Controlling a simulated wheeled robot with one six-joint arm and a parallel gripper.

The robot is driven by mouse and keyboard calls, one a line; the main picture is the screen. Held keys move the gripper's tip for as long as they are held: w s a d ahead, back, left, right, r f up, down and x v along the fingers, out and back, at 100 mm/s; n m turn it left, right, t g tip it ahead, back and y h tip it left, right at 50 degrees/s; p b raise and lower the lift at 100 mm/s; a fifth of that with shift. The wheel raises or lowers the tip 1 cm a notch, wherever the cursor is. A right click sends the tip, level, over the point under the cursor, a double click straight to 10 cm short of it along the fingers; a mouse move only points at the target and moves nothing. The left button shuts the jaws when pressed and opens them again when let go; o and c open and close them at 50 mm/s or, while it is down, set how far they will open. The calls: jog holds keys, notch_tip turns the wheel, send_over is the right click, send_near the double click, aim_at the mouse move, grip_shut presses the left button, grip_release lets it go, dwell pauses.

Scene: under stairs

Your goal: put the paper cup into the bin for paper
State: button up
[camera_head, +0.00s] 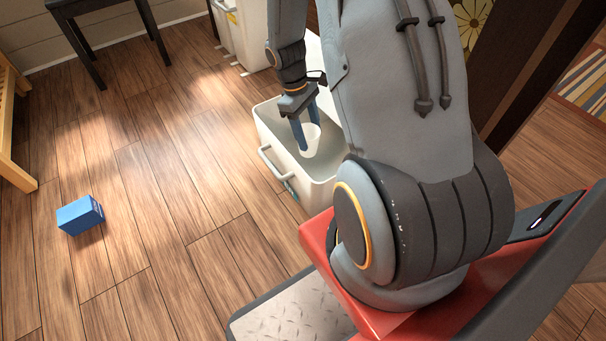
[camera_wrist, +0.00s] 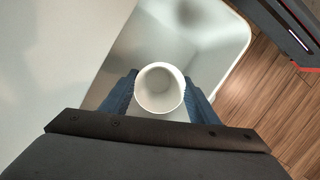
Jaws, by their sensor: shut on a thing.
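The white paper cup (camera_head: 311,137) is between the two blue fingers of my gripper (camera_head: 305,121). In the wrist view the cup (camera_wrist: 160,88) shows its open, empty mouth, with a blue finger of my gripper (camera_wrist: 160,95) against each side. The gripper is shut on the cup. The cup is over the opening of a white bin (camera_head: 276,166), at about rim height or a little inside; the exact depth is hard to tell. The bin's pale wall and rim (camera_wrist: 243,50) also show in the wrist view. A small teal label on the bin's front is partly hidden and unreadable.
More white bins (camera_head: 240,30) stand behind, at the top. A blue box (camera_head: 80,215) lies on the wooden floor at the left. A dark stool (camera_head: 85,50) and a wooden piece of furniture (camera_head: 14,150) stand at the left. The floor between is clear.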

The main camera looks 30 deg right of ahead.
aim_at(310, 156)
jog(key=b+x, duration=0.1)
jog(key=x, duration=0.2)
jog(key=w+b+x, duration=0.1)
jog(key=x, duration=0.2)
jog(key=shift+w+f+b, duration=0.2)
jog(key=shift+w+b, duration=0.05)
jog(key=shift+b, duration=0.15)
jog(key=shift+f+b, duration=1.45)
jog(key=shift+f, duration=1.15)
jog(key=shift+f, duration=0.6)
jog(key=o, duration=1.5)
jog(key=shift+r, duration=0.1)
